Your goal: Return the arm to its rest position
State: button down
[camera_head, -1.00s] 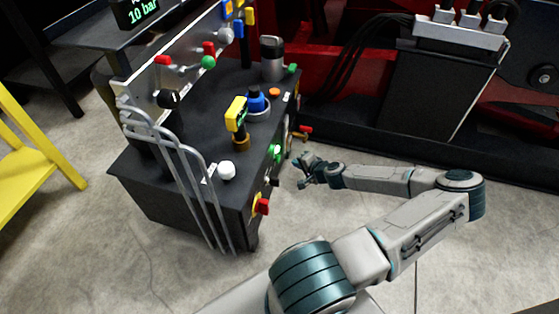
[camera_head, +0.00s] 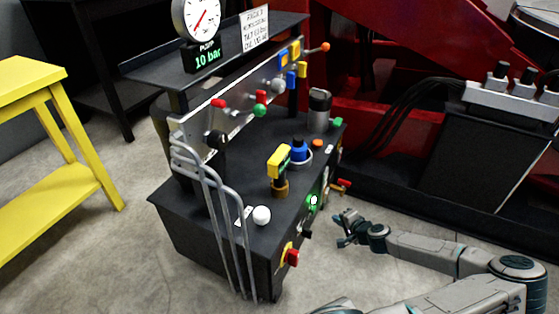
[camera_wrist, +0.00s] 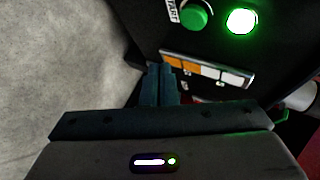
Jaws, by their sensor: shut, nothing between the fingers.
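My gripper (camera_head: 347,228) is at the end of my arm, just right of the black control console (camera_head: 180,208), apart from its front panel. In the wrist view my gripper (camera_wrist: 159,84) has its two dark fingers together with nothing between them. Beyond the fingers, the wrist view shows a green button (camera_wrist: 196,14) marked START, a lit green lamp (camera_wrist: 241,20) and a strip of orange and white segments (camera_wrist: 207,68). My arm reaches in from the lower right, low over the floor.
A red-handled switch (camera_head: 291,257) and another red handle (camera_head: 344,184) stick out from the console's front. A pressure gauge (camera_head: 197,18) stands above a 10 bar display (camera_head: 207,56). A yellow stand (camera_head: 85,165) is at left. Red machinery (camera_head: 420,70) fills the back.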

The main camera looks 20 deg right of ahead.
jog(key=s+a+r+n+g+y+p, duration=0.25)
jog(key=a+r+n+g+p, duration=0.5)
jog(key=a+r+p, duration=0.5)
jog(key=s+a+r+n+g+h+p, duration=0.1)
jog(key=a+r+n+p, duration=0.15)
jog(key=r, duration=0.85)
jog(key=s+a+r+n+g+h+p, duration=0.15)
jog(key=r+p, duration=0.25)
jog(key=r, duration=0.6)
jog(key=s+a+r+n+g+h+p, duration=0.1)
jog(key=a+r+p, duration=0.2)
jog(key=r, duration=0.8)
jog(key=s+a+r+n+p, duration=0.1)
jog(key=s+a+r+p, duration=0.2)
jog(key=r, duration=0.5)
jog(key=s+a+r+t+p, duration=0.1)
jog(key=s+a+r+p, duration=0.3)
jog(key=r, duration=0.5)
jog(key=s+a+r+n+t+p, duration=0.1)
jog(key=s+a+r+p, duration=0.3)
jog(key=r, duration=0.4)
jog(key=shift+r+n, duration=0.35)
